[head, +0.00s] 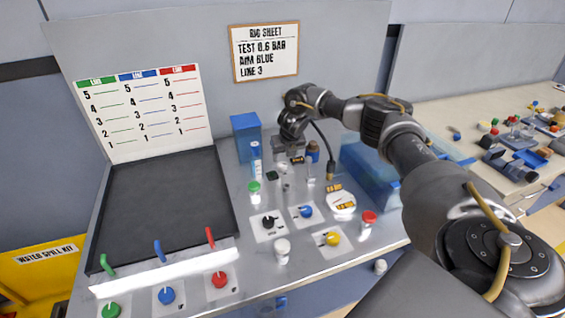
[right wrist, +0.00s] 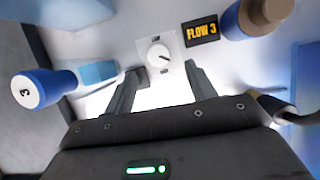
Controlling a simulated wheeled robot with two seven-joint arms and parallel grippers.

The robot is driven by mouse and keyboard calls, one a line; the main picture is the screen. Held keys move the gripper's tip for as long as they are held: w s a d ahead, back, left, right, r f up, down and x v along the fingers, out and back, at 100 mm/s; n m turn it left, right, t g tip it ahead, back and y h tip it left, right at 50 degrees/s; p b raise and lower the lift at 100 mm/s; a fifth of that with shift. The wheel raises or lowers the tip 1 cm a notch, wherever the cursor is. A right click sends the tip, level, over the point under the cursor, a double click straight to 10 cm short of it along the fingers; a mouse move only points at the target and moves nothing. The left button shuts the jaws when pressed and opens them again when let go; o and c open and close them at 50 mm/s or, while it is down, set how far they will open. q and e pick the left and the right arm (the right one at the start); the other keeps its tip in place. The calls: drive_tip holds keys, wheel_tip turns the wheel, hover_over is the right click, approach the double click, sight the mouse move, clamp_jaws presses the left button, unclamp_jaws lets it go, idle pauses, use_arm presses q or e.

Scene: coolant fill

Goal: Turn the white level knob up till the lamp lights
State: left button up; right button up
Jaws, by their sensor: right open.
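A white round knob (right wrist: 159,56) with a dark pointer mark sits on a pale plate in the right wrist view. The plate's small labels are too small to read. My right gripper (right wrist: 163,72) is open, with one finger on each side below the knob in the picture and nothing between them. In the head view my right gripper (head: 290,146) hangs over the back of the bench and hides the knob. A dark display (right wrist: 201,31) beside the knob reads FLOW 3. I cannot tell which fitting is the lamp. My left gripper is not in view.
A blue cylinder (right wrist: 42,88) marked 3 and a brown-topped blue one (right wrist: 257,18) flank the gripper. Black, blue and yellow knobs (head: 333,238) and a red-capped post (head: 368,219) stand nearer the front. A dark tray (head: 165,205) at left is empty.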

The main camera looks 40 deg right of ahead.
sight(282, 164)
drive_tip(key=x, duration=0.4)
drive_tip(key=shift+w+f, duration=0.2)
drive_tip(key=shift+f, duration=0.1)
drive_tip(key=shift+x, duration=0.75)
drive_tip(key=c, duration=1)
drive_tip(key=shift+a+r+m+p, duration=0.1)
drive_tip(key=shift+r+m+p, duration=0.05)
drive_tip(key=shift+m+p, duration=0.55)
drive_tip(key=shift+m+g+h, duration=0.3)
drive_tip(key=shift+m+h, duration=0.2)
drive_tip(key=shift+m, duration=0.4)
drive_tip(key=o, duration=1)
